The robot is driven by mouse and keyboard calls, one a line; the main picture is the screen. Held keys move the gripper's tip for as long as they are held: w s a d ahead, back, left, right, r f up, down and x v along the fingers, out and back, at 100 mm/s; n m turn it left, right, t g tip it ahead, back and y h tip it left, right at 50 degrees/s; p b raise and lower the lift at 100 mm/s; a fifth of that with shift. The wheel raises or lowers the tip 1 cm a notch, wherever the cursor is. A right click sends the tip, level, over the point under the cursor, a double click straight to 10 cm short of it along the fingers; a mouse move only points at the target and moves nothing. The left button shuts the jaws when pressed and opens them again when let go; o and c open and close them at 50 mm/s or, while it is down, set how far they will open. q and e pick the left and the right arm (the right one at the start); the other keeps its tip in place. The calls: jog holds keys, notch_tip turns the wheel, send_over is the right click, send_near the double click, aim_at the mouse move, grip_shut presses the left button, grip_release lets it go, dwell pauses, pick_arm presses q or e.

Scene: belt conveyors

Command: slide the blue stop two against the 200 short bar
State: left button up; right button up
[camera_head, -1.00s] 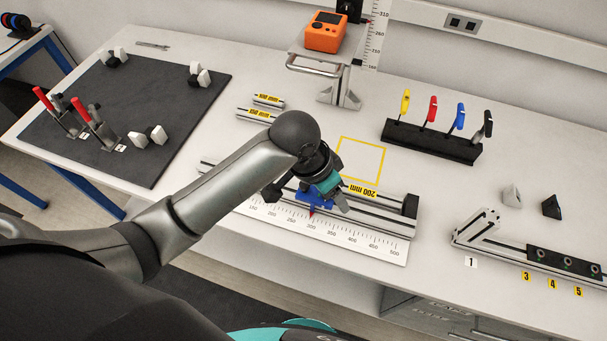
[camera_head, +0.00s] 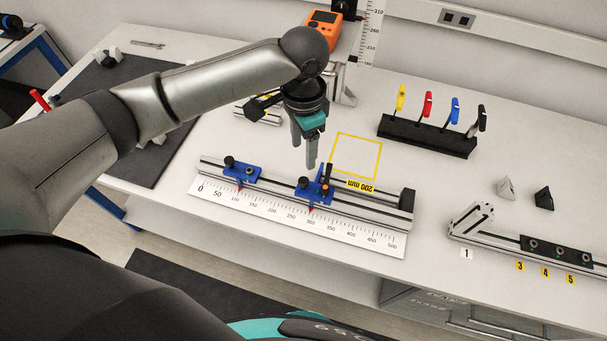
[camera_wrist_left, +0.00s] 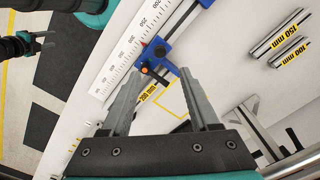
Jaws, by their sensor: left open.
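Two blue stops sit on the long aluminium rail behind the white ruler. One (camera_head: 240,172) is near the 100 mark, with a red pointer. The other (camera_head: 316,190), with black and orange knobs, is near the 300 mark. It also shows in the wrist view (camera_wrist_left: 157,58). The 200 mm bar (camera_head: 361,186) lies along the rail between this stop and the black end block (camera_head: 407,199); any small gap cannot be told. My left gripper (camera_head: 311,165) is open and empty, above and behind the right-hand stop; its fingers (camera_wrist_left: 160,80) are apart in the wrist view.
The ruler (camera_head: 352,228) runs along the front of the rail. A yellow outline (camera_head: 357,155) marks bare table behind it. The 150 and 100 mm bars (camera_wrist_left: 283,37) lie nearby. A rack of coloured-handled tools (camera_head: 428,136) stands back right. A dark jointed part shows at the wrist view's left edge.

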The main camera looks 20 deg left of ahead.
aim_at(303, 180)
pick_arm(q)
notch_tip(303, 180, down, 11)
jog(key=shift+f+b, duration=0.15)
jog(key=shift+b, duration=0.2)
jog(key=shift+c, duration=0.3)
grip_shut()
dwell(1.0)
